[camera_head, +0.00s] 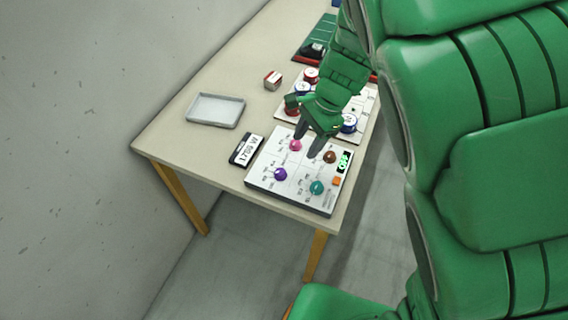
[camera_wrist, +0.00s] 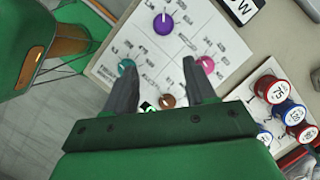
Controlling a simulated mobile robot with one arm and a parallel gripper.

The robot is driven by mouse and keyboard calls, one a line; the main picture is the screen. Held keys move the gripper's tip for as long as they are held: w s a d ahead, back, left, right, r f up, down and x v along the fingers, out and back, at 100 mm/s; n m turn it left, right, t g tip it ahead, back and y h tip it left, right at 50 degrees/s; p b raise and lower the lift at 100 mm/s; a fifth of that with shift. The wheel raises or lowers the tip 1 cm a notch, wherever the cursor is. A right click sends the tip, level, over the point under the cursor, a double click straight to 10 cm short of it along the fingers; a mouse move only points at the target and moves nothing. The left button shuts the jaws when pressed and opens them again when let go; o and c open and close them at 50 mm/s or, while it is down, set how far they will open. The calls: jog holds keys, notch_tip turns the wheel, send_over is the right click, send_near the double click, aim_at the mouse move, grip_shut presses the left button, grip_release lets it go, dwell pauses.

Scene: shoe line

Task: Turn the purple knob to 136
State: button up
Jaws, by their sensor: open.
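The purple knob (camera_head: 280,174) sits on a white panel (camera_head: 262,182) near the table's front edge. In the wrist view the purple knob (camera_wrist: 163,24) is at the top centre, with a pale pointer mark on it and a printed scale around it, too small to read. My gripper (camera_head: 314,148) is open and empty above the back part of the panel. In the wrist view its two fingers (camera_wrist: 158,75) point toward the purple knob, which lies beyond the fingertips and apart from them. A green "OFF" display (camera_head: 344,161) is on the panel's right side.
The panel also bears a pink knob (camera_head: 295,145), a teal knob (camera_head: 317,187), a brown knob (camera_head: 330,157) and an orange button (camera_head: 337,181). A "1790 W" display (camera_head: 246,150) and a grey tray (camera_head: 215,110) lie left. Red and blue labelled pieces (camera_wrist: 280,92) stand behind.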

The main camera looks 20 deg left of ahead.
aim_at(281, 171)
jog(key=shift+m+g, duration=0.3)
jog(key=shift+g, duration=0.1)
jog(key=shift+a+r+x, duration=0.1)
jog(key=shift+a+x, duration=0.25)
jog(key=shift+x, duration=1.4)
jog(key=shift+a+r+x, duration=0.15)
jog(key=shift+a+x, duration=0.25)
jog(key=shift+x, duration=1.35)
jog(key=shift+a+r+x, duration=0.1)
jog(key=shift+a+x, duration=0.25)
jog(key=shift+x, duration=1.4)
jog(key=shift+s, duration=0.2)
jog(key=shift+c, duration=0.4)
grip_shut()
